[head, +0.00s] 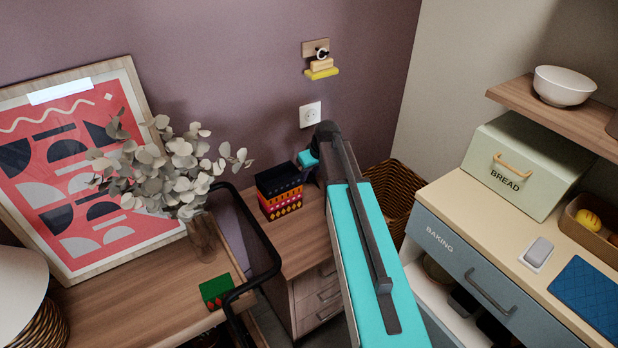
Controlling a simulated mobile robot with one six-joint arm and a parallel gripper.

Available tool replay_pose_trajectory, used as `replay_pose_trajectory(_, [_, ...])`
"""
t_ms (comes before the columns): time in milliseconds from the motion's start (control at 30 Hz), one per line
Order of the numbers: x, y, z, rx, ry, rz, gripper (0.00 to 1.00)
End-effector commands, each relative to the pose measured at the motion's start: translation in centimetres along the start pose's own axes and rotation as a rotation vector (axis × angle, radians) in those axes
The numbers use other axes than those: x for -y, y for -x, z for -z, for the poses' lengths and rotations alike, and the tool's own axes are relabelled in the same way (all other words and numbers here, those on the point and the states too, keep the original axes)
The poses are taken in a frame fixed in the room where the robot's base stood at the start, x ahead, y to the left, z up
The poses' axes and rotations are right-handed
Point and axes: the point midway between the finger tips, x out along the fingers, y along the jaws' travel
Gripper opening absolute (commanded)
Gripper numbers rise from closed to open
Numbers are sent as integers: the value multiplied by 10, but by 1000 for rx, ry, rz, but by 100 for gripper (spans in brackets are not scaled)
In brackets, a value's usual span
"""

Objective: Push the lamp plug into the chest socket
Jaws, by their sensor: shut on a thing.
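A white wall socket (310,114) is on the purple wall above the small wooden chest of drawers (302,238). My teal and dark grey arm reaches from the bottom of the head view toward the chest top, its far end just below the socket. The lamp plug does not show either. A cream rounded shape, perhaps a lampshade (18,290), is cut off at the left edge.
Stacked patterned boxes (279,190) stand on the chest, left of my arm. A wicker basket (396,192) is behind the arm at right. A vase of leaves (200,238) and a green box (220,290) are on the left table.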

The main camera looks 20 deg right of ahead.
Motion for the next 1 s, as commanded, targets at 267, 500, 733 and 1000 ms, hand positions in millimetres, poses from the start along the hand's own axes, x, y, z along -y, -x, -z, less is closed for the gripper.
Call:
replay_pose_trajectory(267, [0,2,1,-1,0,0,8])
replay_pose_trajectory(500, [-1,16,7,-2,0,-1,8])
replay_pose_trajectory(733, [-1,42,18,-2,-1,-1,8])
replay_pose_trajectory(1000, [-1,74,31,-1,0,-1,8])
